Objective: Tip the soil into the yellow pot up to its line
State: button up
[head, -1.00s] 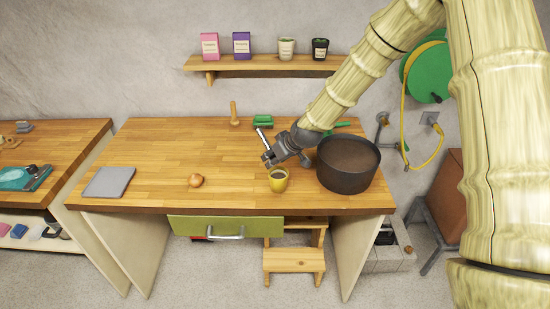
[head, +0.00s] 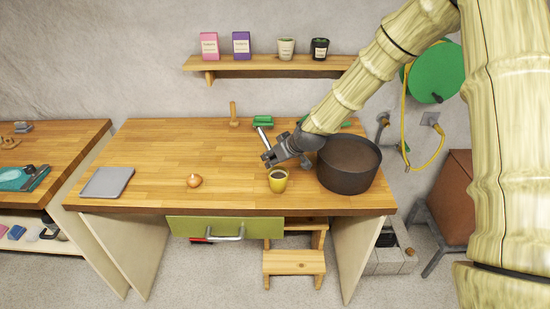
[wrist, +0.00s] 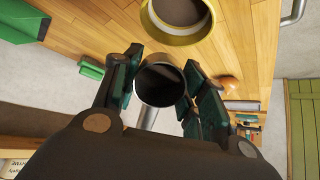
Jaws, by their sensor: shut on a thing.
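The yellow pot (head: 278,185) stands upright near the front of the workbench. Brown soil shows inside it, below its rim; in the wrist view its pale inner wall and yellow rim (wrist: 178,40) show, but I cannot make out the line. My gripper (head: 270,159) is just above and behind the pot, to its left. In the wrist view my gripper (wrist: 163,64) is shut on a metal scoop (wrist: 160,86), between its two fingers. The scoop's round mouth is dark inside, so I cannot tell how much soil it holds. Its handle (head: 262,137) points up and back.
A large dark tub of soil (head: 348,182) stands right of the pot, close to my arm. An onion-like bulb (head: 194,181) and a grey slab (head: 107,182) lie to the left. A wooden tool (head: 234,114) and a green item (head: 263,122) are at the back.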

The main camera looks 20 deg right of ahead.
jog(key=shift+f+t+b, duration=0.1)
jog(key=shift+t+b, duration=0.5)
jog(key=shift+b, duration=0.95)
jog(key=shift+s+t+y+b, duration=0.1)
jog(key=shift+t+y+b, duration=0.35)
jog(key=shift+b, duration=0.75)
dwell(0.8)
jog(key=shift+t+b, duration=0.25)
jog(key=shift+b, duration=0.4)
jog(key=shift+d+b, duration=0.1)
jog(key=shift+b, duration=0.25)
jog(key=shift+s+f+t+y+b, duration=0.2)
jog(key=shift+t+y+b, duration=0.7)
jog(key=shift+b, duration=1.95)
dwell(0.6)
